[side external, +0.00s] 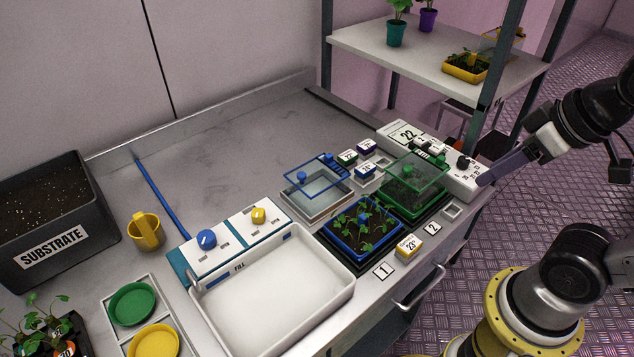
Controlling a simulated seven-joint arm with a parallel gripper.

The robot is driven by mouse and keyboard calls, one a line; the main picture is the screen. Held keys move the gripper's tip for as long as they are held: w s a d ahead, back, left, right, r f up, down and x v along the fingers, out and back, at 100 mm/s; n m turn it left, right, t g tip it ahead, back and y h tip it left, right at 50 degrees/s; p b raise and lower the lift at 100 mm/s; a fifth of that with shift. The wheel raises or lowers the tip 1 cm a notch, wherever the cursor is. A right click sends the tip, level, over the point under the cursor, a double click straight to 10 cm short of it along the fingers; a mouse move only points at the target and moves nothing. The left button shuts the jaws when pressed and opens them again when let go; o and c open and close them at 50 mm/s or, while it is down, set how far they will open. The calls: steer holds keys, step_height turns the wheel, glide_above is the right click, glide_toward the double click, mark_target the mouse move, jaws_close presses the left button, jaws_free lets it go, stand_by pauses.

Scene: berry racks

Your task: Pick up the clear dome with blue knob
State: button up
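A clear, blue-rimmed cover (330,190), apparently the dome, lies over a shallow white tray (312,216) in the middle of the bench. A round blue knob (302,177) shows on its left part. A blue planter (342,244) with seedlings stands just right of and in front of it, and a small blue spot shows among its leaves; I cannot tell what that is. My gripper (484,181) is at the right, beyond the green planter and well apart from the blue-rimmed cover. It appears edge-on, so its opening is unclear. No object shows in it.
A green planter (423,214) under a clear green-rimmed cover (417,167) stands between my gripper and the blue-rimmed cover. White control boxes (461,178) and small number blocks (366,145) are behind. A large white basin (275,312) is in front. The back bench is clear.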

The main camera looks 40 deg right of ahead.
steer(key=shift+o, duration=0.6)
